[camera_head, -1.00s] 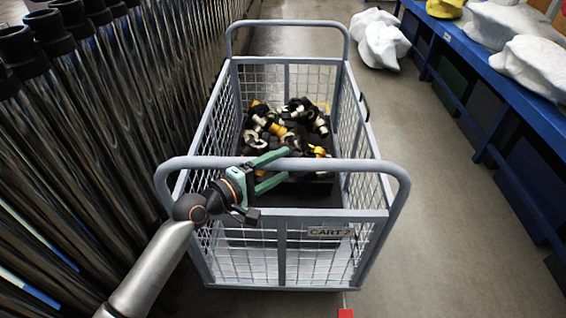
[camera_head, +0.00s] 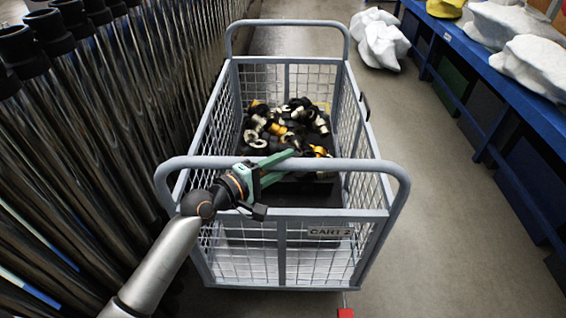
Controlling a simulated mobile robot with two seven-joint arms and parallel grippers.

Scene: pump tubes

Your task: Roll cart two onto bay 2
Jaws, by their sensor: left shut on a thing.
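Cart two (camera_head: 282,222) is a grey-blue wire-mesh cart in the middle of the head view, with a "CART 2" label (camera_head: 329,232) on its near side. It holds a heap of black, white and yellow fittings (camera_head: 286,128). My left gripper (camera_head: 268,170) is at the cart's near push bar, left of its middle, and is shut on that bar. The bar hides part of the fingers. My right gripper is not in view. I see no clear marking for bay 2; a small red patch (camera_head: 346,313) shows on the floor at the bottom edge.
Rows of shiny dark tubes with black caps (camera_head: 60,150) stand close along the cart's left. A blue bench (camera_head: 470,55) with white sacks (camera_head: 530,65) runs along the right. A white sack (camera_head: 380,40) lies on the floor ahead right. Grey floor (camera_head: 430,130) right of the cart is clear.

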